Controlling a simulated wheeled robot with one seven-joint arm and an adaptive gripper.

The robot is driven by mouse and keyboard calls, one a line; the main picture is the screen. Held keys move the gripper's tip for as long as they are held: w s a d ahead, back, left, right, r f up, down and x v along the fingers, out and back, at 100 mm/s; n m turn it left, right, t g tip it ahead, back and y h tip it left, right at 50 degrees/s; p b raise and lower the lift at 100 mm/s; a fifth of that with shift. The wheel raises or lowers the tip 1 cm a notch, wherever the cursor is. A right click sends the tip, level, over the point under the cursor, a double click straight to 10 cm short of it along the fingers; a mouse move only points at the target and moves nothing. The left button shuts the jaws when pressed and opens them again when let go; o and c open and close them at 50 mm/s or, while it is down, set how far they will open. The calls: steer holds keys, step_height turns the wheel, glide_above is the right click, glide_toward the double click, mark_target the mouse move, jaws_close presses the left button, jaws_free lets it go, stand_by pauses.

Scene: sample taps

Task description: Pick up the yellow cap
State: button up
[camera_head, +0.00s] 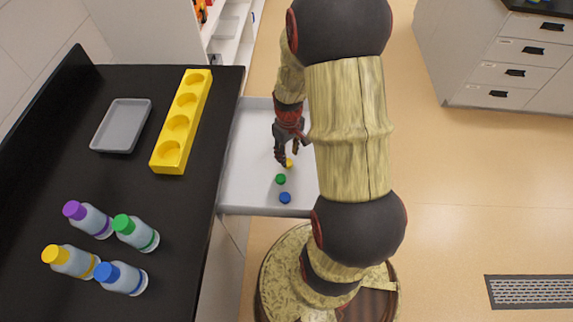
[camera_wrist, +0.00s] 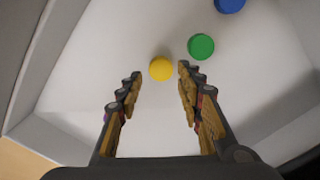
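The yellow cap (camera_wrist: 160,69) lies on the white floor of an open drawer, between and just beyond my fingertips in the wrist view. In the head view the yellow cap (camera_head: 289,163) is partly hidden by my gripper (camera_head: 284,160), which points down into the drawer. My gripper (camera_wrist: 158,75) is open, with nothing between its fingers. I cannot tell its exact height above the cap.
The drawer (camera_head: 250,185) also holds a green cap (camera_head: 280,179) and a blue cap (camera_head: 285,198). On the black counter (camera_head: 190,230) stand several capped bottles (camera_head: 122,278), a yellow rack (camera_head: 182,122) and a grey tray (camera_head: 121,125). Drawer walls surround the caps.

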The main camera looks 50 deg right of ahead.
mark_target(288, 162)
step_height(288, 162, down, 4)
steer(key=shift+f+b, duration=0.1)
steer(key=shift+b, duration=0.7)
steer(key=shift+c, duration=1.3)
steer(key=shift+c, duration=1.1)
steer(key=shift+r, duration=0.25)
